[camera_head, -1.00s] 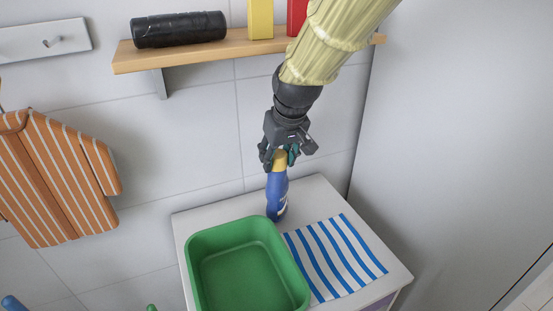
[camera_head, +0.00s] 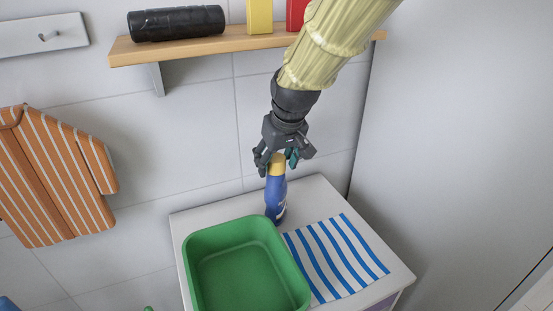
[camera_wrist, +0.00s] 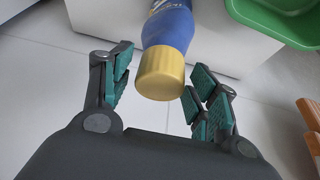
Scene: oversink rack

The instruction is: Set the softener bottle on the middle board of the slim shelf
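A blue bottle with a yellow cap (camera_head: 276,195) stands on the white top behind the green basin; it also shows in the wrist view (camera_wrist: 168,32). Its label is too small to read, so I cannot confirm that it is the softener. My gripper (camera_head: 278,160) is above it, pointing down. In the wrist view my gripper (camera_wrist: 163,70) has its fingers spread on either side of the cap, with gaps on both sides. I cannot make out a slim shelf with a middle board.
The green basin (camera_head: 192,262) stands on the white top (camera_head: 200,214). A blue-striped cloth (camera_head: 335,258) lies at right. Above, a wooden wall shelf (camera_head: 190,47) holds a black roll (camera_head: 176,23), a yellow box (camera_head: 259,14) and a red box (camera_head: 296,14). An orange striped garment (camera_head: 50,180) hangs at left.

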